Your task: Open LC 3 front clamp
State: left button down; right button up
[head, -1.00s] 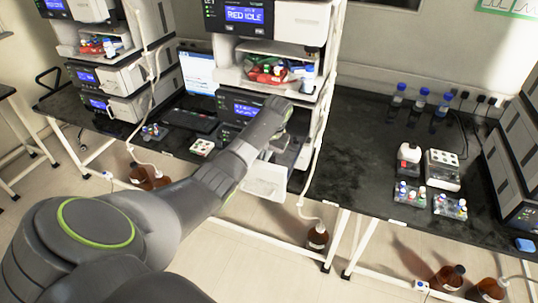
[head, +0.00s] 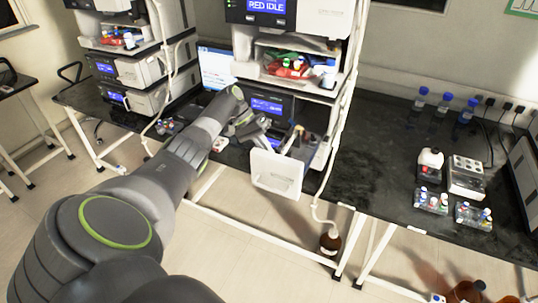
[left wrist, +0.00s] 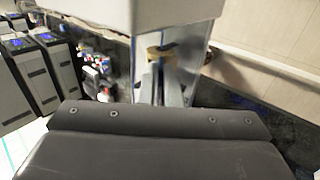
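The middle instrument stack has a lower module with a blue display (head: 268,106). A white door panel (head: 275,172) stands swung out from its front. In the opening beside it is a small upright part with a tan top (head: 298,132); I cannot make out a clamp in the head view. My left gripper (head: 252,130) is at the module front, left of the tan-topped part and behind the door's upper edge. In the left wrist view a pale panel (left wrist: 150,14) fills the top, with a tan piece (left wrist: 162,50) below it. The gripper's opening is unclear. My right gripper is out of view.
A shelf above holds red and green items (head: 290,68). A tube (head: 338,125) hangs down the stack's right side. Another stack (head: 130,70) stands left. On the right bench are blue-capped bottles (head: 443,108) and vial racks (head: 430,201).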

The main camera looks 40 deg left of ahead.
pick_arm(q)
jog(key=shift+s+a+f+h+b, duration=0.1)
jog(key=shift+a+f+h+b, duration=0.15)
jog(key=shift+f+h+b, duration=0.55)
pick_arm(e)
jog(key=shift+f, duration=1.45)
pick_arm(q)
jog(key=shift+r, duration=0.35)
jog(key=c, duration=1.6)
grip_release()
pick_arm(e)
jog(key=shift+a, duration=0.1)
